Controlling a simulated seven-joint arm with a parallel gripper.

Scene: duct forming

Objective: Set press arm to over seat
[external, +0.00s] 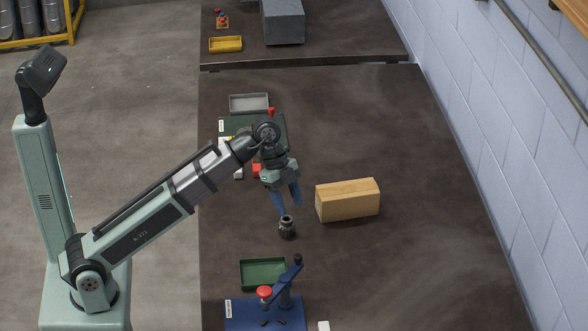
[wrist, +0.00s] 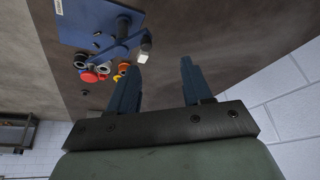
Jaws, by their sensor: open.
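The press arm (external: 288,275) is a blue bar on a post above a blue base plate (external: 240,315) at the bottom of the external view. A red knob (external: 264,292) is at its lower-left side, and its dark end points to the upper right. In the wrist view the blue bar (wrist: 118,46) and plate (wrist: 82,18) show at upper left, with the red knob (wrist: 89,77) below. I cannot make out the seat clearly. My gripper (external: 288,208) points down, open and empty, well behind the press. Its two blue fingers also show apart in the wrist view (wrist: 159,65).
A dark ribbed cylinder (external: 287,228) is just below my fingertips; the gap is unclear. A wooden block (external: 347,202) lies to the right. A green tray (external: 263,273) is beside the press, a grey tray (external: 249,103) farther back. The table's right side is clear.

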